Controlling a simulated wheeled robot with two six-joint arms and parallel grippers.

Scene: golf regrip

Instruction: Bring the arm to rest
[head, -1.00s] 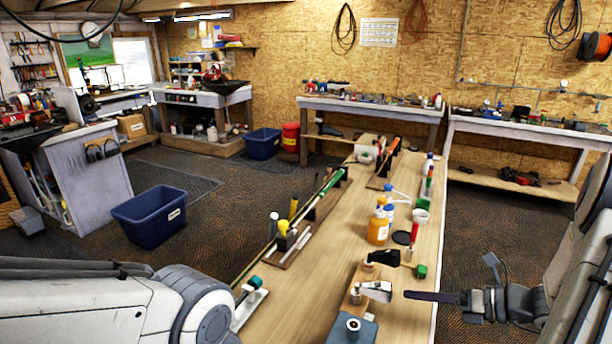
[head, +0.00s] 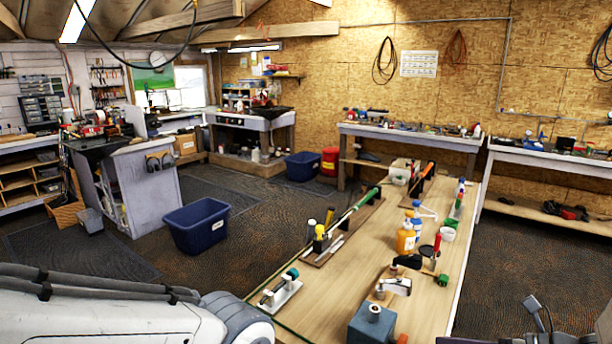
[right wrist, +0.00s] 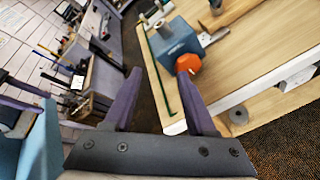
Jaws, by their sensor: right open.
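My right gripper (right wrist: 160,80) shows in the right wrist view with its two dark fingers spread apart and nothing between them. Past its fingertips is the wooden workbench, with a blue block-shaped fixture (right wrist: 174,42) and an orange round part (right wrist: 188,63) near the right finger. In the head view, part of my right arm shows at the bottom right corner, beside the bench (head: 335,285); its fingers are not clear there. My left arm shows at the lower left, but its gripper is out of frame.
The bench carries the blue fixture (head: 372,325), an orange bottle (head: 405,238), a green-ended club (head: 362,204) and small tools. A blue bin (head: 196,226) stands on the floor to the left. Dark floor (head: 520,265) right of the bench is clear.

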